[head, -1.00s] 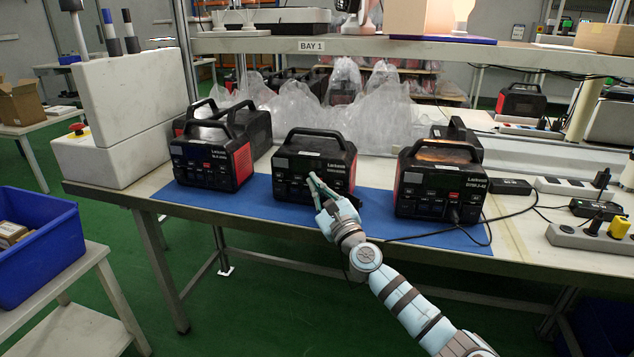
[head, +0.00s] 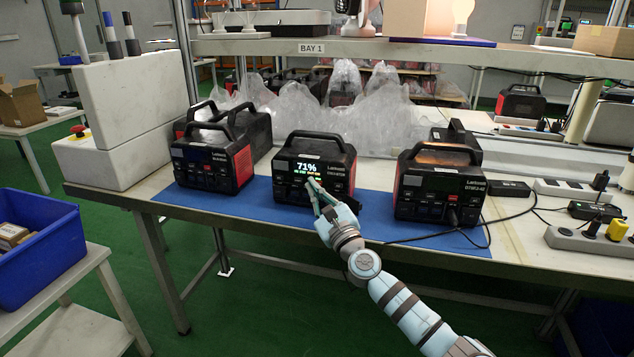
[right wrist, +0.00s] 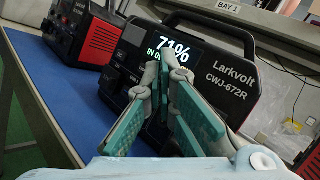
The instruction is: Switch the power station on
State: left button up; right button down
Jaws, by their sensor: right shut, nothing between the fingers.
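The middle power station (head: 330,150), black with red sides and a top handle, stands on the blue mat (head: 376,215). Its screen (head: 306,168) is lit and reads 71%. In the right wrist view the power station (right wrist: 222,60) is labelled Larkvolt CWJ-672R. My right gripper (head: 315,187) is shut and empty, its fingertips at the front panel just below the screen. In the right wrist view the fingers (right wrist: 168,68) cover part of the screen and panel. I cannot tell whether the tips touch it. My left gripper is not in view.
Similar power stations with dark screens stand to the left (head: 210,165) and right (head: 440,185). A black cable runs from the right one towards power strips (head: 590,240). Clear plastic bags (head: 350,115) lie behind. A blue bin (head: 40,250) is at far left.

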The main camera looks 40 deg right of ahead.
jog(key=shift+a, duration=0.15)
jog(key=s+a+p, duration=0.1)
jog(key=a, duration=0.1)
jog(key=s+a+p, duration=0.2)
jog(key=shift+s+a, duration=0.2)
jog(key=shift+a, duration=0.15)
dwell(0.4)
